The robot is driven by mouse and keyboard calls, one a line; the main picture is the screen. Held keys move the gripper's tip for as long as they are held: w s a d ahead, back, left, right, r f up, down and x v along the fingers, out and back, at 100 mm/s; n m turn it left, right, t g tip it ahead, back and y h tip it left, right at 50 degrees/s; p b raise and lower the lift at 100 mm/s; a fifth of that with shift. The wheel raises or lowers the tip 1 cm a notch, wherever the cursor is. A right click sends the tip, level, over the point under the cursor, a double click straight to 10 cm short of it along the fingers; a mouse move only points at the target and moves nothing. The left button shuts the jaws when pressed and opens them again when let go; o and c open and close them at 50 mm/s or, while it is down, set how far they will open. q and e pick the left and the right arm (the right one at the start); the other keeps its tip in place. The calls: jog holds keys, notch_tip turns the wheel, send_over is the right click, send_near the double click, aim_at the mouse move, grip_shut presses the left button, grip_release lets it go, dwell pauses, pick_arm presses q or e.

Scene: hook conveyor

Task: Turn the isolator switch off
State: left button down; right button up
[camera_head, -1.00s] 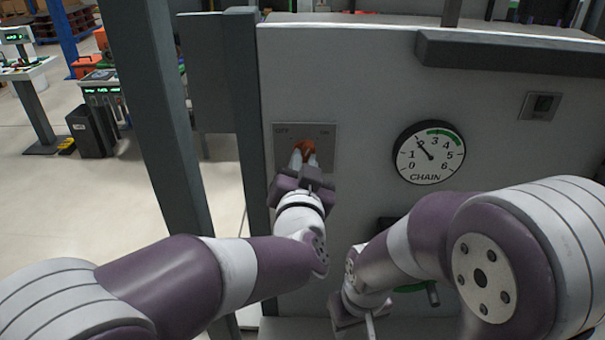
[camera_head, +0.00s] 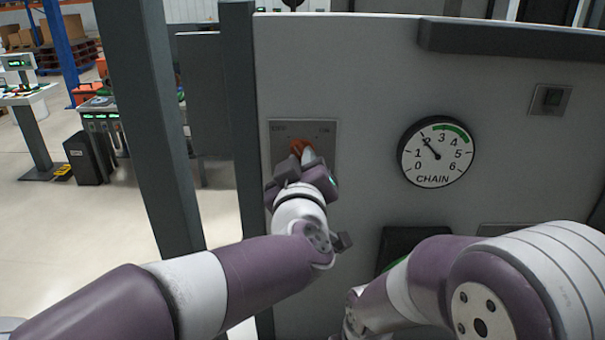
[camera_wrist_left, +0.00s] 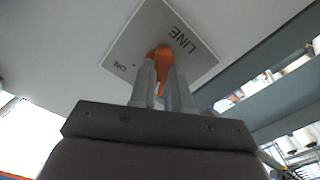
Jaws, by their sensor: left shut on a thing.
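The isolator switch is an orange handle (camera_head: 298,147) on a grey plate (camera_head: 326,142) at the left of the panel. Faint lettering runs along the plate's top, and the left wrist view shows "LINE" and "ON" on the plate (camera_wrist_left: 198,60). My left gripper (camera_head: 307,157) is at the plate, tilted, with its fingers closed on the handle. In the left wrist view the orange handle (camera_wrist_left: 160,56) sits between the two fingertips (camera_wrist_left: 160,78). The handle's exact angle is partly hidden by the fingers. My right gripper is out of view; only its arm shows at the lower right.
A round CHAIN gauge (camera_head: 436,152) is right of the switch, its needle near 2. A small dark switch (camera_head: 552,98) is farther right. A dark post (camera_head: 243,110) stands just left of the plate, and another upright (camera_head: 150,120) stands farther left.

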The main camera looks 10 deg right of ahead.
pick_arm(q)
jog(key=shift+n+b, duration=0.7)
jog(key=shift+n, duration=0.6)
jog(key=c, duration=1.1)
grip_release()
jog(key=shift+s, duration=0.1)
